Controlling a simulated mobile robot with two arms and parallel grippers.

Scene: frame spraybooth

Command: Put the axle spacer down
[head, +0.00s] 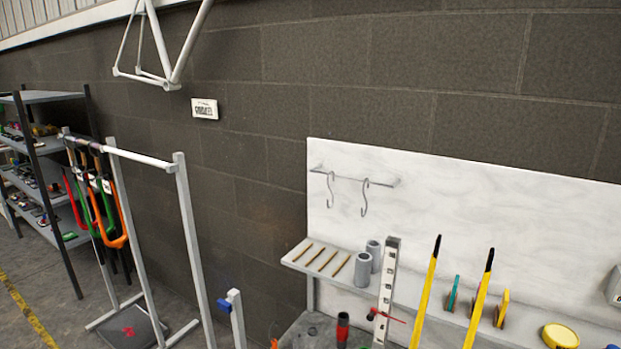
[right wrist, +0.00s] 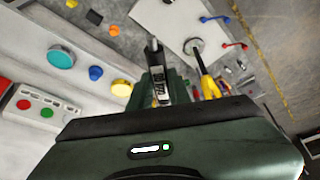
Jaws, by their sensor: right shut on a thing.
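My right gripper (right wrist: 166,88) shows in the right wrist view, its dark green jaws close together beyond the dark green body. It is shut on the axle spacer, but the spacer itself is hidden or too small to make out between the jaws. Neither gripper shows clearly in the head view. My left gripper is not in view.
A silver post with holes (head: 387,285) stands beside the cylinders. Two yellow bars with black tips (head: 427,285) rise right of it. Several thin brown sticks lie on the shelf. A hook rail (head: 350,177) is above. A white rack (head: 186,245) stands left.

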